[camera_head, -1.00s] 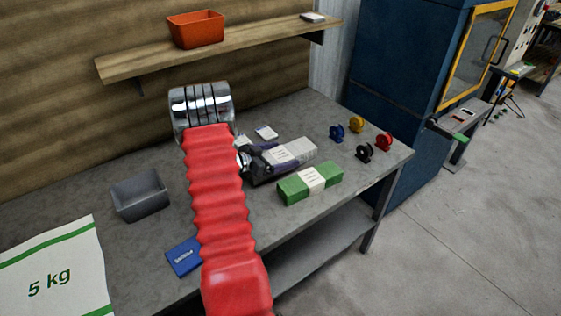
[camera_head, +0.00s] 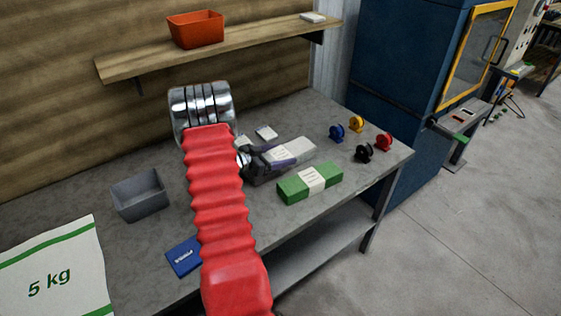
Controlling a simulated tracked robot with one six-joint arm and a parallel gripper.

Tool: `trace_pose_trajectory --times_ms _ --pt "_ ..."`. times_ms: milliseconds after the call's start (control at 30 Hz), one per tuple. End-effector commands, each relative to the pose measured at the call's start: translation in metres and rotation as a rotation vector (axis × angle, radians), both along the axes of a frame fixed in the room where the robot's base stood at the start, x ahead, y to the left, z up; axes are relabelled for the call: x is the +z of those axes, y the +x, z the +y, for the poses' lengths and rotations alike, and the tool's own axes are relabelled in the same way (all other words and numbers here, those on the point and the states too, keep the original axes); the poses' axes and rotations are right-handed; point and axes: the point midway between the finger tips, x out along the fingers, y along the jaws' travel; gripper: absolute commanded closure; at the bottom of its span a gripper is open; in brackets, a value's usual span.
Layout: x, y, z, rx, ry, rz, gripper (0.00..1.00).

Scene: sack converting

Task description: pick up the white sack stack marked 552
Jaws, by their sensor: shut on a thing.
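The white sack stack (camera_head: 300,149) lies on the grey workbench, behind the green stack. It is a pale block with a white label band; the marking is too small to read. My gripper (camera_head: 272,158), dark with purplish fingers, is shut on the left part of this stack, its fingers across the label area. Part of the stack is hidden by the gripper. Whether the stack touches the bench or is slightly raised, I cannot tell. My red-sleeved arm hides part of the bench to the left of the gripper.
A green stack with a white band (camera_head: 311,182) lies just in front. Blue, yellow, black and red spools (camera_head: 363,153) stand at the right. A small white card (camera_head: 266,132) lies behind. A grey bin (camera_head: 140,195) and blue booklet (camera_head: 184,256) are left. A shelf (camera_head: 255,40) hangs above.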

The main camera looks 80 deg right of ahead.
Motion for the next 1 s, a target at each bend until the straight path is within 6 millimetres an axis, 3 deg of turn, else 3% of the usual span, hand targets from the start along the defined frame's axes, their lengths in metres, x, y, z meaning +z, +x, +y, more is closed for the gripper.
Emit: trace_pose_trajectory --times_ms 167,567,1000 --pt "0.001 0.0 0.0 0.001 -0.002 0.0 0.75" --pt "0.008 0.0 -0.001 0.0 -0.002 0.001 0.75" --pt "0.068 0.0 -0.001 0.0 -0.005 -0.001 0.75"
